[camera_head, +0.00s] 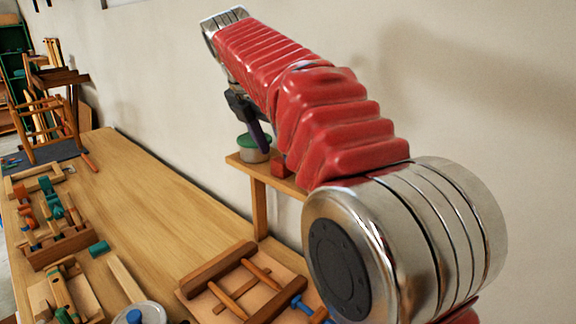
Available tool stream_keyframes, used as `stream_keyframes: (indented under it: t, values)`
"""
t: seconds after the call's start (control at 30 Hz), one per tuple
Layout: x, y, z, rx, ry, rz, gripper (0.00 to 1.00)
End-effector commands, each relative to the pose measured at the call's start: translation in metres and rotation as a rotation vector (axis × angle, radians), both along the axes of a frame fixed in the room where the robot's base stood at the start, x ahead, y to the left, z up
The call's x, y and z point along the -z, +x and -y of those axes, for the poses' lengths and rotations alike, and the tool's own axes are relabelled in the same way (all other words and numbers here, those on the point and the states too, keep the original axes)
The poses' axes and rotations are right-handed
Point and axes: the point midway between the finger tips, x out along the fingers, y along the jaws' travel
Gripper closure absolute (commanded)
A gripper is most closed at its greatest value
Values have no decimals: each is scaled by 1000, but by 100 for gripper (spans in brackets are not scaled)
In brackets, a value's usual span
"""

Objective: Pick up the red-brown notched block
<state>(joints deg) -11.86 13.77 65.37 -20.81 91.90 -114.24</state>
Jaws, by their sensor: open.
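A small red-brown block (281,169) sits on a narrow wooden stand (262,178), beside a green-lidded pot (254,148). My red arm covers part of the block, and I cannot make out a notch in it. My gripper (249,122) is dark and hangs below the far end of my arm. In the picture it is just above and left of the block, in front of the pot. It looks empty. The gap between its fingers is hard to see from this side.
A long wooden table (160,185) has a clear middle. Wooden frames, clamps and blocks crowd its left side. A slatted wooden frame (240,285) lies at the near end. A small chair (45,125) stands at the far end. A pale wall is behind.

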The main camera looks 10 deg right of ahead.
Motion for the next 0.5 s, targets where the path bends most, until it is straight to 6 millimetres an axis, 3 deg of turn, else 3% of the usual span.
stream_keyframes:
  t: [0.3,0.5]
  values:
    - [35,10,16,1,0,-2,47]
    - [41,11,18,-1,1,-1,47]
